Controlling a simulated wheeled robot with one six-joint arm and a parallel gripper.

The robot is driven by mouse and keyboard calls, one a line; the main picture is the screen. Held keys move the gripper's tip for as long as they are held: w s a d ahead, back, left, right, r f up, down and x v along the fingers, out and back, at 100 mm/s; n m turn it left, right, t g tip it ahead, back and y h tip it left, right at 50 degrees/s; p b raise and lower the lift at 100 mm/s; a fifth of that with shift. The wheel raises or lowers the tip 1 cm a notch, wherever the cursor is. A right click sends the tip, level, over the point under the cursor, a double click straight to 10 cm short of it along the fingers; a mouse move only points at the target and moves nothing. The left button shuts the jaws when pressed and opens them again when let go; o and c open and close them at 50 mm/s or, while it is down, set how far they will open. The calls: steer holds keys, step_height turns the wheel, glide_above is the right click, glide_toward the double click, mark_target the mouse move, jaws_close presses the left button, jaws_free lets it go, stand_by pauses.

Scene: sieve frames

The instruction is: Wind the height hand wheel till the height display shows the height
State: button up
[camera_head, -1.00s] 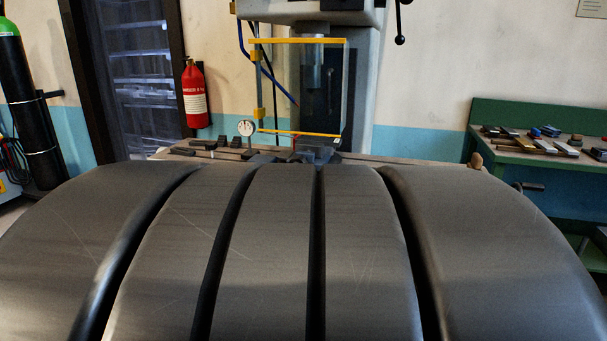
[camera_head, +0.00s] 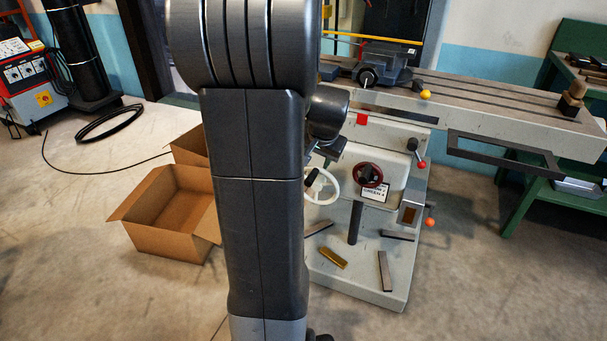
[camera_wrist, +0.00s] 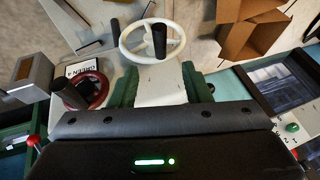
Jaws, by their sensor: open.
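A white hand wheel (camera_head: 322,187) with a dark handle is on the front of the grey milling machine, partly behind my arm. It shows whole in the wrist view (camera_wrist: 125,50). A red-rimmed hand wheel (camera_head: 369,175) is to its right, also in the wrist view (camera_wrist: 98,100). I cannot tell which wheel sets the height. A label (camera_head: 376,192) beneath the red wheel is only partly readable. A small grey box (camera_head: 411,213) shows no readable figure, so I cannot tell whether it is the display. My gripper (camera_wrist: 160,97) is open, before the white wheel and apart from its rim.
Cardboard boxes (camera_head: 170,215) stand on the floor left of my arm. Loose metal bars (camera_head: 385,270) lie on the machine's foot. The floor at front right is clear.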

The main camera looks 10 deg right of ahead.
steer(key=b+x, duration=0.2)
steer(key=x, duration=0.9)
steer(key=shift+w+f, duration=0.1)
steer(key=shift+f, duration=0.1)
steer(key=shift+c, duration=0.2)
jaws_close()
